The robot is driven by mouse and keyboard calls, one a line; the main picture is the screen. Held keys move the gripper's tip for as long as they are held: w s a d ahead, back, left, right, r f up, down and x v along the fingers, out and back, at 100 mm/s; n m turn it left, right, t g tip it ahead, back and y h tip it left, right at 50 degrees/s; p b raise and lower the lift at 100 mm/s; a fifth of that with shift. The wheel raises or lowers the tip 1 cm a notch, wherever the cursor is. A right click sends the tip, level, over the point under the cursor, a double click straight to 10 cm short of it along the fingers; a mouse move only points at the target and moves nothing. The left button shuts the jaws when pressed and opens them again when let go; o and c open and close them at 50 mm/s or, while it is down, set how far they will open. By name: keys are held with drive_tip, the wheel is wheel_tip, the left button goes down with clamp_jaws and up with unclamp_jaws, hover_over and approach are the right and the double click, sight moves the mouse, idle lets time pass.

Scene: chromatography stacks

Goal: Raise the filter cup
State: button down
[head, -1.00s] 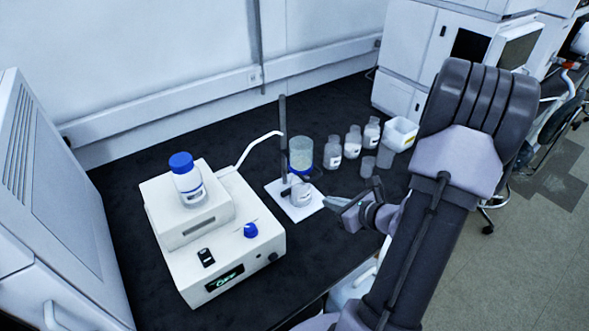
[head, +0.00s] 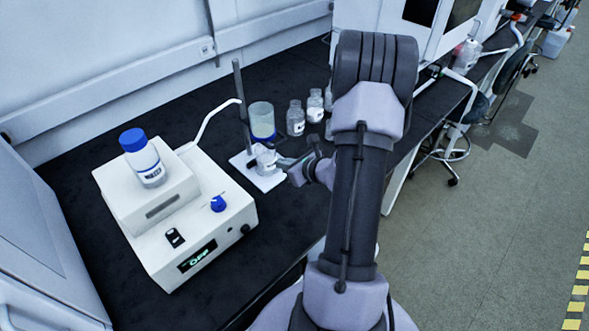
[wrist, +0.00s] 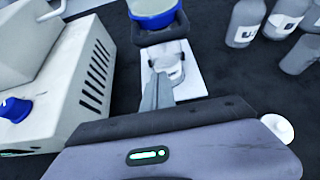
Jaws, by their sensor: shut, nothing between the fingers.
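The filter cup (head: 262,121) is a clear cylinder with a blue ring at its base. It is held in a ring on the dark post (head: 242,105) of a stand with a white base plate (head: 262,180). A small clear labelled bottle (head: 265,158) stands on the plate below the cup. My gripper (head: 284,162) is shut and empty, at the right of the bottle and lower than the cup. In the wrist view, my fingertips (wrist: 158,90) point at the bottle (wrist: 170,62). The cup's blue ring (wrist: 153,12) is above them; the cup's top is cut off.
A white instrument (head: 185,215) with a blue-capped bottle (head: 143,158) stands at the left; its white arm reaches toward the post. Clear bottles (head: 296,118) stand behind my arm on the right. The dark benchtop in front of the plate is clear.

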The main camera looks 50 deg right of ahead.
sight(267, 127)
drive_tip(key=r, duration=0.4)
drive_tip(key=shift+w, duration=0.3)
drive_tip(key=shift+r, duration=0.1)
wheel_tip(267, 127, up, 5)
drive_tip(key=p, duration=0.3)
drive_tip(key=shift+d+r+p, duration=0.1)
drive_tip(key=shift+r+p, duration=0.05)
drive_tip(key=shift+p, duration=0.15)
